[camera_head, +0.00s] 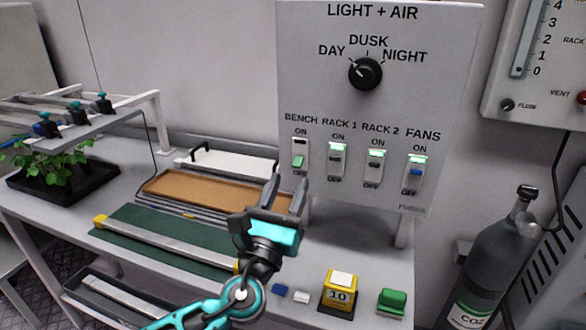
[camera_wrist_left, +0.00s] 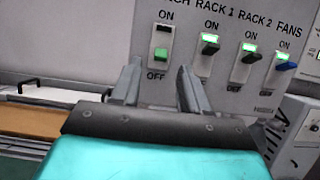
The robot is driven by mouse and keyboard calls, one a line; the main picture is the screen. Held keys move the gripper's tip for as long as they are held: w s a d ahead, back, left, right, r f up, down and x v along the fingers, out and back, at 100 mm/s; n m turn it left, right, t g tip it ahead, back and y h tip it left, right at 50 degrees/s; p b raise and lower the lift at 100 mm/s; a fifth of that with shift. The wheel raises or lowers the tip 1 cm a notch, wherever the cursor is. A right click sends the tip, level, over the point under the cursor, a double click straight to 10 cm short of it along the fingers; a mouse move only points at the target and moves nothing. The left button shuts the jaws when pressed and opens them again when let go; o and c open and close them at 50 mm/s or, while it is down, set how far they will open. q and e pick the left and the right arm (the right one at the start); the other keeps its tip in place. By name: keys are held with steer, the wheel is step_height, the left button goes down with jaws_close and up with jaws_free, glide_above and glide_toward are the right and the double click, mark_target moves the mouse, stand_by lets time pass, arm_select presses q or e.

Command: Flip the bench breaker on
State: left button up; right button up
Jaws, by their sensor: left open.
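The bench breaker (camera_head: 299,161) is the leftmost of the switches under the BENCH label on the LIGHT + AIR panel (camera_head: 322,75). Its green lever is down, toward OFF, and its top window is dark. In the left wrist view the bench breaker lever (camera_wrist_left: 161,56) shows just beyond and between my fingertips, with the OFF mark below it. My left gripper (camera_head: 288,184) is open and empty, below and in front of the breaker; it also shows in the left wrist view (camera_wrist_left: 160,72). It looks apart from the lever. My right gripper is not in view.
The rack 1 (camera_head: 337,158), rack 2 (camera_head: 375,163) and fans (camera_head: 416,172) breakers sit close to the right with lit green windows. A dial (camera_head: 365,73) is above. A yellow block (camera_head: 339,291) and green block (camera_head: 392,302) stand on the bench. A gas cylinder (camera_head: 490,260) stands right.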

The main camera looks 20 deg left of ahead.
mark_target(296, 167)
arm_select(q)
steer(key=shift+x, duration=1.8)
jaws_close()
